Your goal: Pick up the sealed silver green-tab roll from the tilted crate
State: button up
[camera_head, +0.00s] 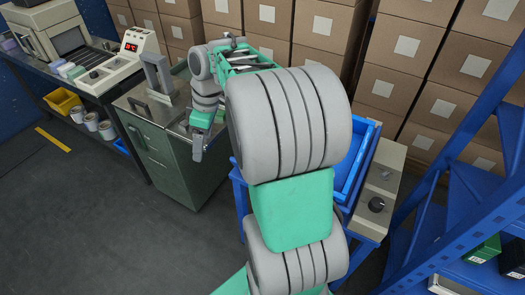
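No silver green-tab roll can be made out in the head view. A blue crate (364,157) stands right of centre on a blue stand, with its rim slanting. My large grey and green arm covers most of it, so its contents are hidden. My gripper (197,152) hangs pointing down at the right front edge of the green cabinet, well to the left of the crate. It is small and seen from behind the wrist. I cannot tell whether its fingers are apart, and no held object can be made out.
The green cabinet (160,160) has a metal top with a grey bracket (158,78). A bench with a machine (125,62) and a yellow bin (63,101) is at left. Stacked cartons (410,48) line the back. A blue rack (455,165) is at right. Floor is clear front left.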

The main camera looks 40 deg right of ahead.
jog(key=shift+o, duration=0.3)
jog(key=w+d+f+n, duration=0.1)
jog(key=d+n, duration=0.1)
jog(key=d, duration=0.4)
jog(key=w+d+f+n+y+p, duration=0.1)
jog(key=d+f+n, duration=0.1)
jog(key=d, duration=0.4)
jog(key=shift+w+d+f+n+g+p, duration=0.15)
jog(key=shift+d+f+n+g+p, duration=0.15)
jog(key=shift+d+n+g, duration=0.15)
jog(key=s+d+f+n, duration=0.1)
jog(key=d+f+n, duration=0.1)
jog(key=d+f, duration=0.1)
jog(key=s+d+f+n+y, duration=0.1)
jog(key=s+d+f+n, duration=0.1)
jog(key=d+f, duration=0.1)
jog(key=s+d+f+n, duration=0.2)
jog(key=d+f, duration=0.1)
jog(key=d, duration=0.2)
jog(key=shift+s+d, duration=0.1)
jog(key=shift+d, duration=0.25)
jog(key=x, duration=0.2)
jog(key=a+x, duration=0.1)
jog(key=x, duration=0.2)
jog(key=shift+s+b, duration=0.1)
jog(key=shift+b, duration=0.3)
jog(key=shift+f, duration=0.25)
jog(key=c, duration=1.7)
